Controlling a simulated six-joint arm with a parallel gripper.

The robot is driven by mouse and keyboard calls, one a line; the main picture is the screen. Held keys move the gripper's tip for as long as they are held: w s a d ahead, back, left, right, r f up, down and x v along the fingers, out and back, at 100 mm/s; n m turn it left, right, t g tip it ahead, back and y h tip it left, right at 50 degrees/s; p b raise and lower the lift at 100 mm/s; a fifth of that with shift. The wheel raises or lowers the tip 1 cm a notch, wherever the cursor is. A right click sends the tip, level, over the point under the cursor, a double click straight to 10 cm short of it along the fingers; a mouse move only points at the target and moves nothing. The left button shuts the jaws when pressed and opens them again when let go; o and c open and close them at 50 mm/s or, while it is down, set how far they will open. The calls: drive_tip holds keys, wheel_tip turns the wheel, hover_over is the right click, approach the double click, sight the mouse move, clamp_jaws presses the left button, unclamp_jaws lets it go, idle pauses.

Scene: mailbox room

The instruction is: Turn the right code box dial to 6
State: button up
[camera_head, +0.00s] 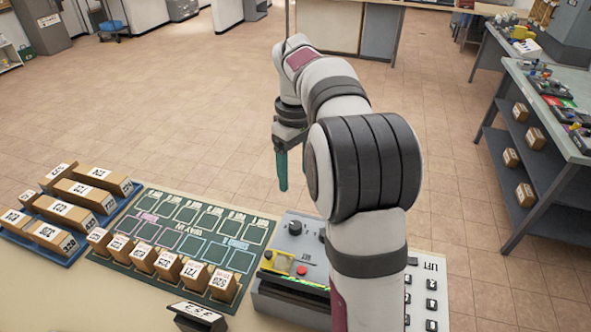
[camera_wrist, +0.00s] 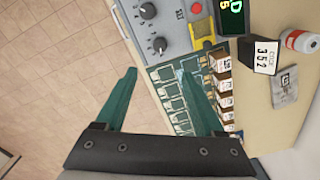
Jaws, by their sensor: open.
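The grey code box (camera_head: 283,247) stands right of the green mat, partly hidden behind my arm. Its left black dial (camera_head: 295,228) shows in the head view and in the wrist view (camera_wrist: 158,45). The right dial (camera_head: 322,235) is partly hidden by my arm in the head view. In the wrist view the right dial (camera_wrist: 147,10) is near the top edge. I cannot read which number either dial points to. My gripper (camera_wrist: 157,71) is open and empty, teal fingers apart, touching neither dial. In the head view my gripper (camera_head: 283,188) hangs above and beyond the box.
The box carries a yellow part (camera_wrist: 203,35), a red button (camera_wrist: 196,8) and a partly cut-off green display (camera_wrist: 232,14). A black card stand (camera_wrist: 264,54) reads 352. The mat (camera_head: 180,237) holds several numbered boxes.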

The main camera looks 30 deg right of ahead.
drive_tip(key=n, duration=0.1)
approach(295, 225)
wheel_tip(295, 225, down, 9)
drive_tip(key=shift+r, duration=0.2)
idle(0.4)
clamp_jaws()
